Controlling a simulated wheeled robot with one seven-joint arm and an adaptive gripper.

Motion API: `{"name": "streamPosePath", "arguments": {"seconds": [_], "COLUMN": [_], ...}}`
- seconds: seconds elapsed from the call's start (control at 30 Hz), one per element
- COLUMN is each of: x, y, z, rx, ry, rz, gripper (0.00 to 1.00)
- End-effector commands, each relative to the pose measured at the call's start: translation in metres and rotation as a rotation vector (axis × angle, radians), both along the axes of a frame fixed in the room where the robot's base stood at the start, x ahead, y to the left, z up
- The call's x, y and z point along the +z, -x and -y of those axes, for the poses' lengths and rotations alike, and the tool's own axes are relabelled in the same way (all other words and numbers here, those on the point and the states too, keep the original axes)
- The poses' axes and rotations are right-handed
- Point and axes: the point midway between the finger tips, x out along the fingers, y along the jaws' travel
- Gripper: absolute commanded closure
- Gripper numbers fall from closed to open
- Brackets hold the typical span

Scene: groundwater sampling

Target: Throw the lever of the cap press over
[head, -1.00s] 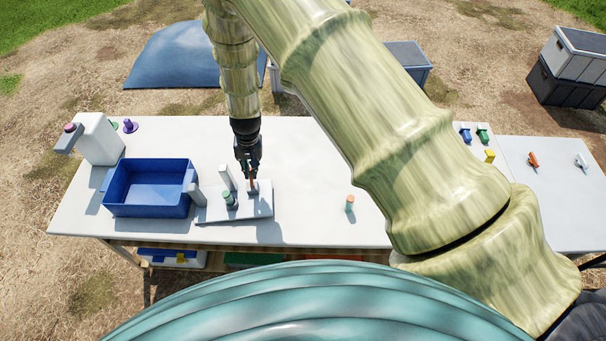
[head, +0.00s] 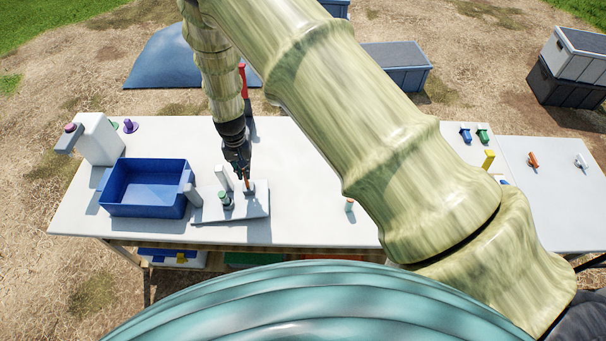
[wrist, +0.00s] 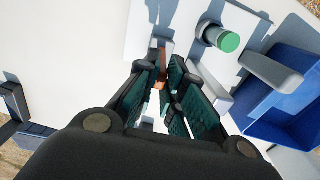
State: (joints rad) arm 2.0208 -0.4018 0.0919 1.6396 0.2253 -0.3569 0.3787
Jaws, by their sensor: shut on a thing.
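The cap press has a pale grey base plate (head: 240,209) on the table, with an upright grey post and a vial with a green cap (head: 227,199) standing on it. In the wrist view the green cap (wrist: 228,42) is right of my fingers. The orange-brown lever (head: 246,184) rises from the plate. My gripper (head: 244,175) is above the plate at the lever. In the wrist view the fingers (wrist: 168,85) are closed around the lever (wrist: 163,65), one on each side, hiding part of it.
A blue bin (head: 146,188) stands left of the press, close to it, and a white dispenser (head: 98,138) is at the table's left end. A small vial (head: 349,206) stands to the right. The table between is clear.

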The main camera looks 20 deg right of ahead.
Motion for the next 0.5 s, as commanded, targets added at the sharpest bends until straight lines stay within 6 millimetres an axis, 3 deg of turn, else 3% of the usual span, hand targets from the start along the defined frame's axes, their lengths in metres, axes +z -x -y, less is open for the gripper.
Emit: {"name": "streamPosePath", "arguments": {"seconds": [0.5], "x": [-0.004], "y": [-0.002], "z": [-0.01], "rx": [0.002], "ry": [0.034], "rz": [-0.007], "gripper": [1.0]}}
